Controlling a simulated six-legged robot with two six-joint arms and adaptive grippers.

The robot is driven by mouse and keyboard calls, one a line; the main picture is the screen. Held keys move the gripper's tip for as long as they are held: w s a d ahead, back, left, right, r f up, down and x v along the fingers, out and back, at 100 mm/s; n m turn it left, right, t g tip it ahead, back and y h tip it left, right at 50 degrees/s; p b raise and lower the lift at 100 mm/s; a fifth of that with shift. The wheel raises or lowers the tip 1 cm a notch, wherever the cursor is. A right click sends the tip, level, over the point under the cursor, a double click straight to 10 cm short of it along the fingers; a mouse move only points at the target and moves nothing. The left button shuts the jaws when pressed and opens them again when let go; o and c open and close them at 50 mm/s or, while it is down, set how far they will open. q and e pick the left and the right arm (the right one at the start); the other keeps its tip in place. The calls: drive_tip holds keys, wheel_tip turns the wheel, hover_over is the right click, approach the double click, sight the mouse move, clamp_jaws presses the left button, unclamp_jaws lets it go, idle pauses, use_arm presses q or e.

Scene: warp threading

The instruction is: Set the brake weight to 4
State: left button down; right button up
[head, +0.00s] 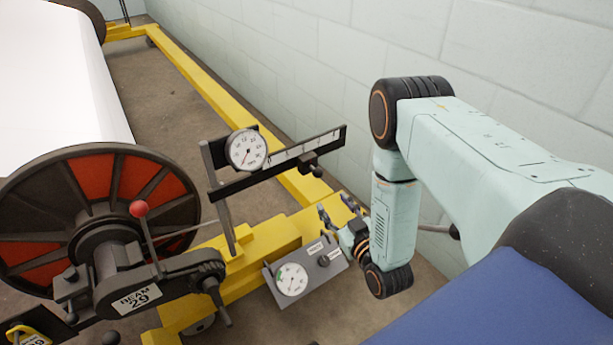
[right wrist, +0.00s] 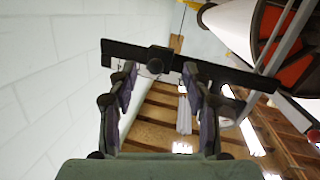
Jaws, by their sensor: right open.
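The brake weight (head: 311,166) is a dark block with a knob, hanging on the scale arm (head: 280,163) near its right end. The arm is a dark bar with a pale scale strip whose figures are too small to read. My right gripper (head: 334,205) is open and empty, below the weight and apart from it in the head view. My left gripper is not in view.
A round dial (head: 247,150) sits on the arm's left part. The beam (head: 95,215) with red-and-black flange is at left. A pale wall (head: 300,60) lies behind.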

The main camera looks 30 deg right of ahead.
sight(320, 176)
drive_tip(key=shift+t, duration=0.7)
drive_tip(key=w, duration=0.2)
drive_tip(key=w+r+b, duration=0.1)
drive_tip(key=w, duration=0.1)
drive_tip(key=w+d+r+b, duration=0.1)
drive_tip(key=w, duration=0.2)
drive_tip(key=shift+r, duration=0.2)
drive_tip(key=shift+w+r+b, duration=0.1)
drive_tip(key=shift+w+b, duration=0.2)
drive_tip(key=shift+w, duration=0.2)
clamp_jaws()
drive_tip(key=shift+d, duration=0.1)
